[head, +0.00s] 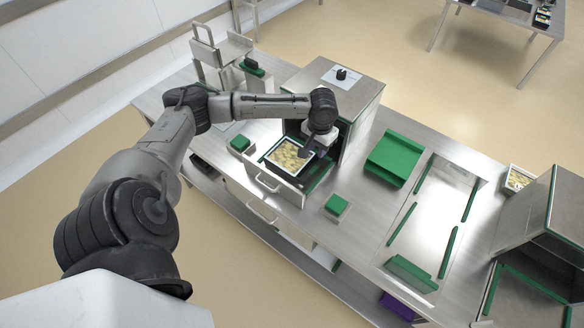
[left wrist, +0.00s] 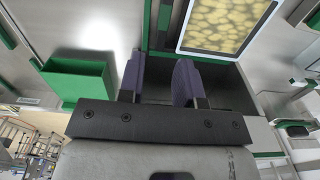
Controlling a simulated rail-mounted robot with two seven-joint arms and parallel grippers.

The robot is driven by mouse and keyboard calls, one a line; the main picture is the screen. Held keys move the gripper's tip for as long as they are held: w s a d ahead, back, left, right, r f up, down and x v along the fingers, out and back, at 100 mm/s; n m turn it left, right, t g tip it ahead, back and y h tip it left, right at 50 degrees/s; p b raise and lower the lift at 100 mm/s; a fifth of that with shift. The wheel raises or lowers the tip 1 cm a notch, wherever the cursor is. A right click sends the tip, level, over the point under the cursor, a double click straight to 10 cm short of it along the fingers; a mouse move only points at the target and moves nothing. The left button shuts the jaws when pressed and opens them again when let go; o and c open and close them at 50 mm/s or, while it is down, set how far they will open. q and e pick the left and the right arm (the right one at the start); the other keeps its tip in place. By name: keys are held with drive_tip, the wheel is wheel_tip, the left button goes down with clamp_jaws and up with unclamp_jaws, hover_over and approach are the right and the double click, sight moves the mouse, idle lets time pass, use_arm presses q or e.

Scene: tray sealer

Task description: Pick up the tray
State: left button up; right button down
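The tray (head: 281,169) is white-rimmed and filled with yellowish pieces. It sits in the open drawer of the sealer (head: 345,94). In the left wrist view the tray (left wrist: 210,53) lies at the upper right, beyond my gripper and off to the right of its fingers. My left gripper (head: 308,148) is over the tray's right side in the head view and hides part of it. In the left wrist view my left gripper (left wrist: 159,70) has its two purple fingers apart with nothing between them. My right gripper is in neither view.
Green blocks (head: 337,205) and (head: 240,143) stand on the steel table near the drawer. A larger green holder (head: 394,158) stands to the right. Another filled tray (head: 519,179) is by a second machine at the far right. The sealer's housing rises behind the drawer.

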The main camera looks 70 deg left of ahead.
use_arm(q)
drive_tip(key=a, duration=0.1)
drive_tip(key=b, duration=0.2)
hover_over(313, 170)
wheel_tip(313, 170, down, 8)
drive_tip(key=shift+w+a+f, duration=0.1)
drive_tip(key=shift+w, duration=0.05)
wheel_tip(313, 170, down, 5)
drive_tip(key=shift+r+b, duration=0.1)
drive_tip(key=shift+b, duration=0.3)
drive_tip(key=shift+f, duration=0.25)
drive_tip(key=shift+c, duration=0.4)
clamp_jaws()
